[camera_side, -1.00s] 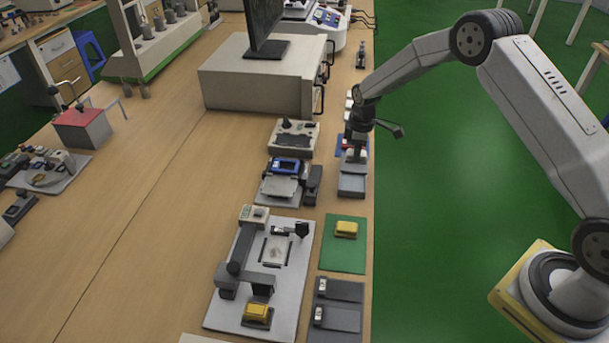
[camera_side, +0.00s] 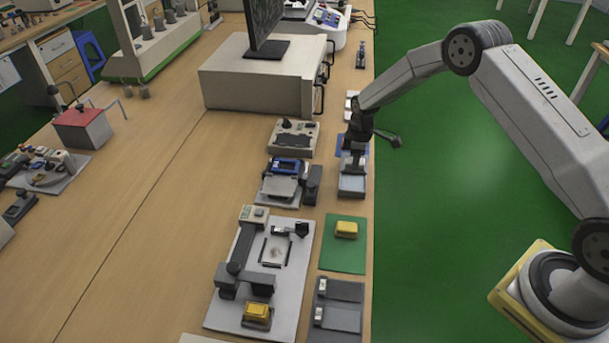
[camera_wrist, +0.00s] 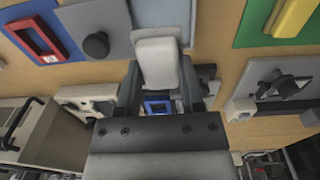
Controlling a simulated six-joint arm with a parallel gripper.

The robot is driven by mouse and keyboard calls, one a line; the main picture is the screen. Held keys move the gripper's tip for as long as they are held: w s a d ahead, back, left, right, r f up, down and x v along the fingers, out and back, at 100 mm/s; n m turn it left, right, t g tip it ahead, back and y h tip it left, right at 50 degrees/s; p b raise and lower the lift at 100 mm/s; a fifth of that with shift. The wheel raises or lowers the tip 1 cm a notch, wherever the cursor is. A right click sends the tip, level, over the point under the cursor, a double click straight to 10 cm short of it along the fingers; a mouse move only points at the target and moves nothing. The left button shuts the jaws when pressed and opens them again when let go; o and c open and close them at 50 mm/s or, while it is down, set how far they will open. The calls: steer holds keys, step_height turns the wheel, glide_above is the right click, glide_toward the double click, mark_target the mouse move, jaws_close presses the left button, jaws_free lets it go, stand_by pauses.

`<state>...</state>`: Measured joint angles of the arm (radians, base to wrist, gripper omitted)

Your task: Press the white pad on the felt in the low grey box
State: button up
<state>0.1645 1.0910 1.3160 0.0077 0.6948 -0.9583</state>
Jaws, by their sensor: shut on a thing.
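The white pad (camera_wrist: 160,62) is a pale block with rounded edges, between the two dark fingers of my gripper (camera_wrist: 160,85) in the wrist view. My gripper is shut on it. In the side view my gripper (camera_side: 353,165) points down over the low grey box (camera_side: 351,193) near the right edge of the bench. The box has a pale blue felt (camera_side: 352,181) inside; the wrist view shows part of the box (camera_wrist: 146,10) beyond the pad. I cannot tell whether the pad touches the felt.
A blue mat (camera_side: 345,143) lies behind the box, partly hidden by my gripper. A device with a blue frame (camera_side: 284,167) stands left of it. A green mat with a yellow block (camera_side: 346,229) lies nearer the camera.

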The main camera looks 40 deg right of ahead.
mark_target(352, 182)
steer(key=shift+f, duration=0.1)
stand_by(0.5)
steer(key=shift+f, duration=2.4)
steer(key=shift+f, duration=0.5)
stand_by(0.3)
steer(key=shift+r, duration=0.15)
steer(key=shift+r, duration=3.35)
steer(key=shift+r, duration=0.1)
